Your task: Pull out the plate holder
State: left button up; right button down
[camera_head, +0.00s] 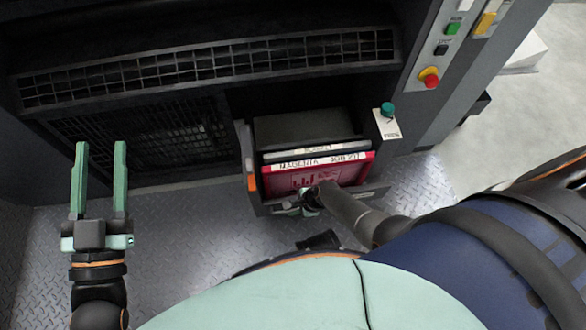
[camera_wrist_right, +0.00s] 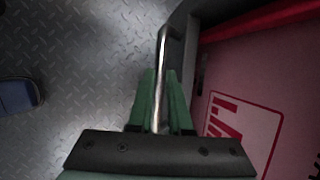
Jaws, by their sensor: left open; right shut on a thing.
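The plate holder (camera_head: 246,150) looks like a dark open drawer low in the machine, with an orange mark on its left edge. It stands partly out of the machine's front. In it is a red unit (camera_head: 352,172) labelled MAGENTA, which also shows at the right of the right wrist view (camera_wrist_right: 250,80). My right gripper (camera_wrist_right: 159,80) is shut on the metal bar handle (camera_wrist_right: 162,50) at the holder's front. In the head view my right arm partly hides this grip. My left gripper (camera_head: 100,148) is open and empty, left of the holder.
A green knob (camera_head: 388,109) sits on a white plate right of the holder. A panel with a red button (camera_head: 431,80) is further up right. Black grilles (camera_head: 210,65) line the machine above. The metal floor (camera_head: 180,225) in front is mostly clear.

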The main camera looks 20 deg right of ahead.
pick_arm(q)
jog(key=shift+s+a+f, duration=0.15)
jog(key=shift+s, duration=0.2)
pick_arm(e)
jog(key=shift+s+a, duration=0.2)
jog(key=shift+s, duration=0.3)
jog(key=c, duration=0.8)
grip_release()
jog(key=shift+w, duration=0.1)
jog(key=shift+c, duration=0.2)
jog(key=shift+d, duration=0.1)
